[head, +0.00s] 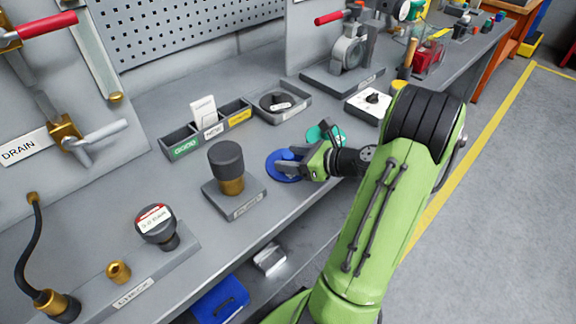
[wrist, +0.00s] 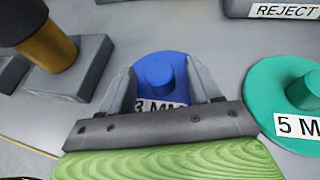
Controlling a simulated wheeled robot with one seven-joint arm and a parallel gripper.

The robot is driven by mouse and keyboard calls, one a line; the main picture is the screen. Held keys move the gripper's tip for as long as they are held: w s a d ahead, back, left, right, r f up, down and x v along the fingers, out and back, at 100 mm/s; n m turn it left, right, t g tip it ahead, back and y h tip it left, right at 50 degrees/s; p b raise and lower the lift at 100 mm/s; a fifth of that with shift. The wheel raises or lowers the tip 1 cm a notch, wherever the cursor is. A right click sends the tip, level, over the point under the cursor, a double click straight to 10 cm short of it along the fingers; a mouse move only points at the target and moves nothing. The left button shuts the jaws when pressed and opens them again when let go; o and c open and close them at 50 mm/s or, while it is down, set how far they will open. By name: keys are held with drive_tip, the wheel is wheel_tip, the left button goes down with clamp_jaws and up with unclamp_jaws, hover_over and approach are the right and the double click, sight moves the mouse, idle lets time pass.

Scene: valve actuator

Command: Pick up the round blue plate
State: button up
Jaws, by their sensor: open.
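The round blue plate (head: 281,172) lies flat on the grey bench, with a raised knob in its middle. In the wrist view the blue plate (wrist: 160,68) shows between my fingers, with a label reading "3 M", partly hidden by my gripper. My gripper (head: 287,163) is open at the blue plate, with one finger on each side of the knob as seen in the wrist view (wrist: 163,82). I cannot tell whether the fingers touch the plate.
A green plate (wrist: 292,98) labelled "5 M" lies close on the right. A block with a brass and black post (head: 232,185) stands on the left. A sorting tray (head: 208,130) and a reject tray (head: 283,102) lie behind. The bench's front edge is near.

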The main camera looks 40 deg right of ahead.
sight(292, 157)
clamp_jaws()
idle(0.3)
wheel_tip(292, 157, up, 10)
drive_tip(key=p, duration=0.5)
drive_tip(key=shift+r, duration=0.1)
